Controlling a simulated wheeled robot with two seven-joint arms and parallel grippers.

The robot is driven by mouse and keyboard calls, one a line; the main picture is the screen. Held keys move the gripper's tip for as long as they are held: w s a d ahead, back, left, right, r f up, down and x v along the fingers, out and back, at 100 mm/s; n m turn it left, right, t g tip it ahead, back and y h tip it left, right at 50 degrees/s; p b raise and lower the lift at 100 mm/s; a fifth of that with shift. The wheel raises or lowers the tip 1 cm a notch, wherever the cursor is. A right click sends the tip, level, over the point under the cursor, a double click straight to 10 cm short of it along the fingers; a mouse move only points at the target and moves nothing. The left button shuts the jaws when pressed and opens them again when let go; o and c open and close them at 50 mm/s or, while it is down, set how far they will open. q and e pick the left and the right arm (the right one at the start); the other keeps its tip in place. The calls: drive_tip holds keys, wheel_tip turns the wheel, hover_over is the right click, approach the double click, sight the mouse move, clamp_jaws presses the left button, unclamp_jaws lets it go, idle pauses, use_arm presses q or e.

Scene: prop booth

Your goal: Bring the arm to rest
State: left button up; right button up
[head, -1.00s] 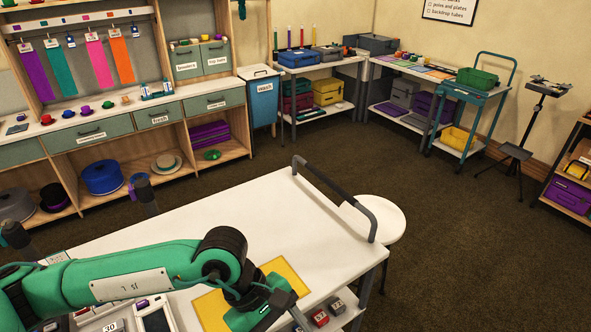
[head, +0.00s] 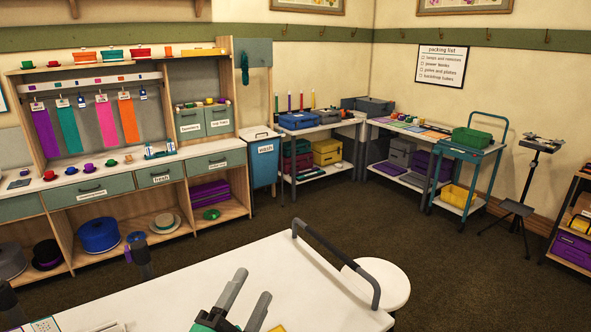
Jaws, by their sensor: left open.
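My left gripper (head: 248,292) shows at the bottom middle of the head view, over the white table (head: 180,283). Its two grey fingers point up and are spread apart, with nothing between them. Only its green body's top edge shows below the fingers; the rest of the left arm is out of the picture. My right arm and gripper are not in view.
A dark handrail (head: 335,262) runs along the table's right end, with a round white stool (head: 383,284) beyond it. A sliver of a yellow mat (head: 278,328) shows at the bottom edge. Shelves and a green cart (head: 468,153) stand farther back, past open carpet.

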use_arm(q)
drive_tip(key=s+a+f+n+g+y, duration=0.2)
drive_tip(key=a+f+n+g+y, duration=0.3)
drive_tip(key=f, duration=0.5)
drive_tip(key=s+a+f+n+g+y, duration=0.3)
drive_tip(key=a+f+n, duration=0.35)
drive_tip(key=f, duration=0.35)
drive_tip(key=s+a+f+n+g, duration=0.2)
drive_tip(key=s+f+g, duration=0.2)
drive_tip(key=s+f, duration=0.3)
drive_tip(key=s+a+f+n+g, duration=0.25)
drive_tip(key=s+f+g, duration=0.25)
drive_tip(key=s, duration=0.4)
wheel_tip(320, 180, down, 29)
drive_tip(key=s+a+f+g, duration=0.2)
drive_tip(key=s+f, duration=1.6)
drive_tip(key=f, duration=0.2)
drive_tip(key=shift+s+a+f+y, duration=0.25)
drive_tip(key=shift+s+f+y, duration=0.05)
drive_tip(key=shift+f, duration=0.1)
drive_tip(key=shift+s+a+f, duration=0.1)
drive_tip(key=shift+s+f, duration=0.05)
drive_tip(key=shift+s, duration=0.35)
drive_tip(key=shift+c, duration=0.5)
